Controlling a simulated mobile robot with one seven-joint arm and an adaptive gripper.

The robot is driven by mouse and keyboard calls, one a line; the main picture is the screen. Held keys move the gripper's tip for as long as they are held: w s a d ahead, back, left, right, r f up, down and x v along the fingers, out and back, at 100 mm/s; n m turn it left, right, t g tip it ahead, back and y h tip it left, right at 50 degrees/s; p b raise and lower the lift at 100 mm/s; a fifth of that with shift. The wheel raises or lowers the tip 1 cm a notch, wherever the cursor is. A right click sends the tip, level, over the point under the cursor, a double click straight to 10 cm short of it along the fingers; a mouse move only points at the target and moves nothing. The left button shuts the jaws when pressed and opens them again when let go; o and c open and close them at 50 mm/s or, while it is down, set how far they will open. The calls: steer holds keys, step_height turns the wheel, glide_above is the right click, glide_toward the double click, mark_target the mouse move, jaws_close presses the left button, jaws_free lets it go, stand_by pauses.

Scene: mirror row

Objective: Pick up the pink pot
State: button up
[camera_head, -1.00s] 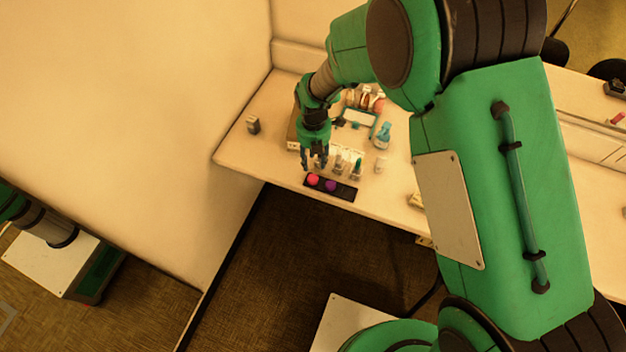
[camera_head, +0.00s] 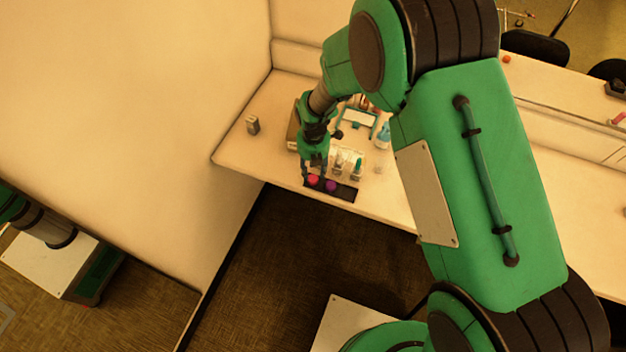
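The pink pot (camera_head: 313,180) is small and round-topped. It sits at the left end of a dark tray (camera_head: 345,194) near the front edge of the table. A purple pot (camera_head: 331,186) stands just to its right on the same tray. My gripper (camera_head: 314,174) points down at the pink pot, with its fingers spread apart and their tips close to the pot's two sides. I cannot tell whether the fingers touch it.
Clear containers (camera_head: 340,164), one with a green part (camera_head: 357,168), stand just behind the tray. A blue bottle (camera_head: 383,135) is farther back right. A small grey box (camera_head: 253,125) stands alone at left. The table's (camera_head: 240,158) front left is bare.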

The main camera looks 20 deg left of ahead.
mark_target(313, 178)
steer(key=shift+f+b, duration=0.3)
steer(key=shift+f, duration=1.8)
steer(key=c, duration=0.9)
